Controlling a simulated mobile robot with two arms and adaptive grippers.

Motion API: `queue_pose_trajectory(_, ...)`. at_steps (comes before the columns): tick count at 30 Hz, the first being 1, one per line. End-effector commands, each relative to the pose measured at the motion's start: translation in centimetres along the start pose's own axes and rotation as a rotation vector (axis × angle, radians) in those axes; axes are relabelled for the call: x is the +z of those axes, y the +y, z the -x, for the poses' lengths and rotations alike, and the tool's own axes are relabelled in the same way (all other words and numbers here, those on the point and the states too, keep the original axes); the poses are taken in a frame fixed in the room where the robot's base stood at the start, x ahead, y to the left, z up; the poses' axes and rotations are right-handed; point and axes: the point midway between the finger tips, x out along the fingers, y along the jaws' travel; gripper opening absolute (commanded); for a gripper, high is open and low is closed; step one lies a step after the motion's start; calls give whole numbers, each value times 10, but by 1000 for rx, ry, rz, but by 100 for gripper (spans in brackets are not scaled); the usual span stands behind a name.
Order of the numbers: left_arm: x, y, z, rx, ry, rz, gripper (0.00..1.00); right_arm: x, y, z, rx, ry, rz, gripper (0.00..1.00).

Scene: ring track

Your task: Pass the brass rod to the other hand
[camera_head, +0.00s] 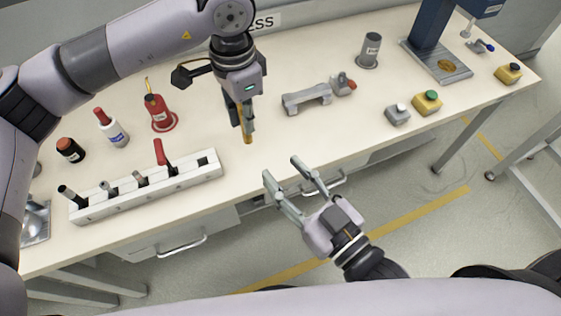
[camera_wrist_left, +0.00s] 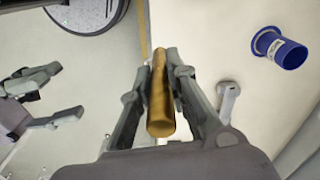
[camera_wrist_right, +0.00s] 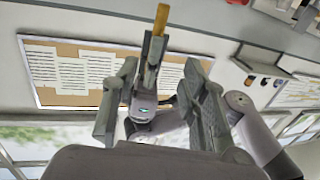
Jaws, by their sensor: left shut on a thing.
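The brass rod (camera_head: 247,138) is held in my left gripper (camera_head: 243,112), its lower end pointing down above the table (camera_head: 235,250). In the left wrist view the rod (camera_wrist_left: 160,106) lies between the two closed fingers, one end towards the camera. My right gripper (camera_head: 281,168) is open and empty, below and right of the rod in the head view, by the table's front edge. In the right wrist view the rod (camera_wrist_right: 162,19) sticks up from the left gripper, seen beyond and between the right gripper's open fingers. The right fingers are apart from the rod.
A white block rack (camera_head: 205,168) with several tools stands left of the rod. A red can (camera_head: 158,115) and bottles stand behind it. A grey bracket (camera_head: 306,98), a grey cup (camera_head: 369,50), button boxes (camera_head: 428,103) and a press (camera_head: 427,35) stand right.

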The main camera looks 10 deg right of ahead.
Motion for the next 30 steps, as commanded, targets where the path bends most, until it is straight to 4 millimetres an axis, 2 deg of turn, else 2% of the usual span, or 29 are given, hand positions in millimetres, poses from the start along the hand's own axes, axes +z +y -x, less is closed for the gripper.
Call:
queue_pose_trajectory(5,0,0,0,0,0,0,0,-3,1,-17,2,8,1,40)
queue_pose_trajectory(18,0,0,0,0,0,0,0,-3,0,-96,0,6,0,40)
queue_pose_trajectory(24,0,0,0,0,0,0,0,-2,0,-114,1,4,0,40)
queue_pose_trajectory(30,0,0,0,0,1,0,0,-1,0,-119,0,2,0,40)
